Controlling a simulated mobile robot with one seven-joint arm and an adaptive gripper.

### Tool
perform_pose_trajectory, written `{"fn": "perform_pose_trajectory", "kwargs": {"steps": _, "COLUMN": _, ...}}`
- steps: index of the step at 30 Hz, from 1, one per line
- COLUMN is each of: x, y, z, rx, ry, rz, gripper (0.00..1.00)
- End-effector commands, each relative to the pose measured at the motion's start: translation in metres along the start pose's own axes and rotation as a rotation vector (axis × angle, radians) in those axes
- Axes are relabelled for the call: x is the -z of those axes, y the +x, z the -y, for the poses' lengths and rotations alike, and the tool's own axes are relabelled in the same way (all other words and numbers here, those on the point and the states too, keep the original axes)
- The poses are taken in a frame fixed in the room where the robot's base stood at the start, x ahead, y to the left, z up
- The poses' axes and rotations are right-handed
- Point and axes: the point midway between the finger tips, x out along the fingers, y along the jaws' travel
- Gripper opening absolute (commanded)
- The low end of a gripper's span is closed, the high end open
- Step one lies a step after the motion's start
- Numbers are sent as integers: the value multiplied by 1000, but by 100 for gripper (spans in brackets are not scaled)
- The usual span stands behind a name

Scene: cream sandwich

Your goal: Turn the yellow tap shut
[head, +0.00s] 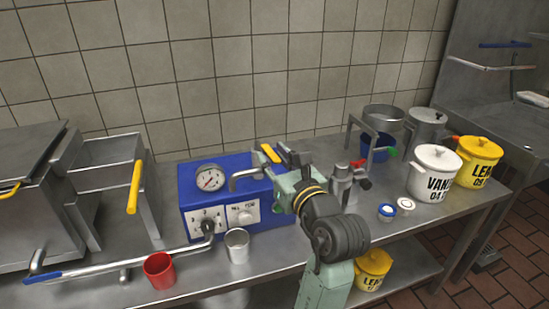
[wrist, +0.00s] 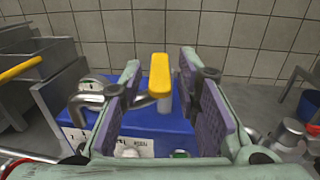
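The yellow tap handle (head: 270,153) sits on top of a blue machine (head: 240,164) with a metal spout (head: 245,176). In the wrist view the yellow tap handle (wrist: 160,75) points roughly toward me, above its grey stem. My gripper (wrist: 160,68) is open, with one finger on each side of the handle in the picture. Gaps show between the handle and both finger pads. I cannot tell how deep the handle lies between the fingers. In the head view my gripper (head: 285,156) is at the machine's right top, partly hiding it.
A pressure gauge (head: 209,178) and dials are on the machine's front. A metal cup (head: 237,245) and a red cup (head: 159,270) stand before it. A fryer basket with a yellow handle (head: 134,187) is left. A metal fixture (head: 350,180) and a white pot (head: 433,175) are right.

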Motion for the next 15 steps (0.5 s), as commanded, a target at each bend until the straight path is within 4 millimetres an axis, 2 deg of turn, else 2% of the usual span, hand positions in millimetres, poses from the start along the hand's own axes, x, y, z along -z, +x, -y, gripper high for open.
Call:
{"fn": "perform_pose_trajectory", "kwargs": {"steps": 2, "x": 0, "y": 0, "z": 0, "rx": 0, "ry": 0, "rz": 0, "gripper": 22}}
{"fn": "perform_pose_trajectory", "kwargs": {"steps": 12, "x": 0, "y": 0, "z": 0, "rx": 0, "ry": 0, "rz": 0, "gripper": 0}}
{"fn": "perform_pose_trajectory", "kwargs": {"steps": 15, "x": 0, "y": 0, "z": 0, "rx": 0, "ry": 0, "rz": 0, "gripper": 0}}
